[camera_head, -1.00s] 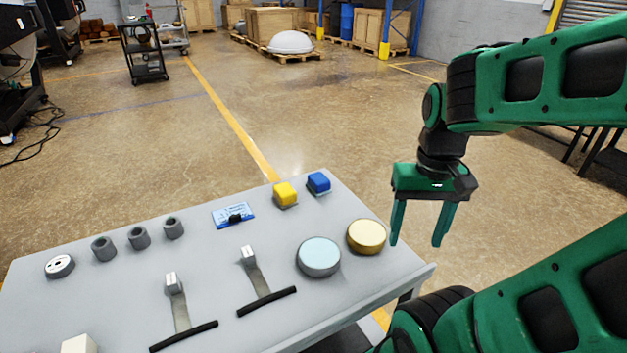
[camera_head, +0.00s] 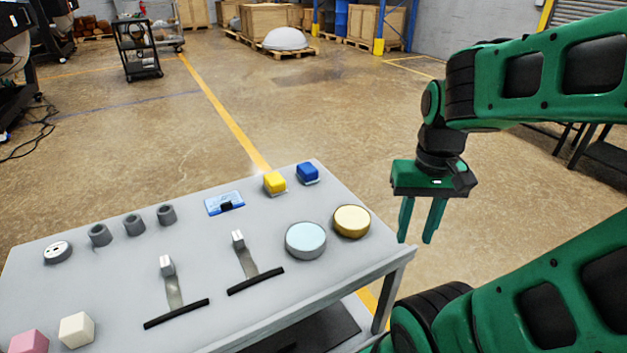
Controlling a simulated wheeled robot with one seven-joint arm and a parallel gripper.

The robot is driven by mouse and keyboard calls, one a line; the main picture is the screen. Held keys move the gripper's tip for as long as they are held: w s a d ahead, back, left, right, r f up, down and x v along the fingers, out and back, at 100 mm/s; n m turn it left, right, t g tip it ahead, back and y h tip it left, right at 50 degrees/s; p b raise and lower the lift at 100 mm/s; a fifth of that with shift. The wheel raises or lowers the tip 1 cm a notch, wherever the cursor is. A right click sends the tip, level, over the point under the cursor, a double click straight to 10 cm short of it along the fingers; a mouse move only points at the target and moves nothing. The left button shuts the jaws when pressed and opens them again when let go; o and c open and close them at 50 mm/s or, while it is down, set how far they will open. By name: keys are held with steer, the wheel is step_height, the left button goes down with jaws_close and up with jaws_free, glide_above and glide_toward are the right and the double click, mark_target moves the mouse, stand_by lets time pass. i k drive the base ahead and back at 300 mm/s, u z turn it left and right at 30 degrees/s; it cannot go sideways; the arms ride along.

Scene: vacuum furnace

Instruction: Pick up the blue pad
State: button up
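A small dark blue block-shaped pad (camera_head: 308,172) sits on a thin pale base at the far right corner of the grey table. A flat light-blue round pad (camera_head: 306,238) lies nearer, at the table's right side; the frames do not tell which one is meant by the blue pad. My gripper (camera_head: 415,238) points down to the right of the table, apart from both. Its two green fingers are partly open with nothing between them.
A yellow block (camera_head: 275,182) stands beside the dark blue one, and a round yellow pad (camera_head: 351,220) beside the light-blue one. The table (camera_head: 110,285) also bears grey cylinders, two levers, a blue card, and white and pink blocks.

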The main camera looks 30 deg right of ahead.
mark_target(307, 171)
steer(key=u, duration=0.05)
steer(key=k, duration=0.35)
steer(key=u, duration=1.75)
steer(key=k, duration=0.6)
steer(key=z, duration=1.8)
steer(key=i, duration=1)
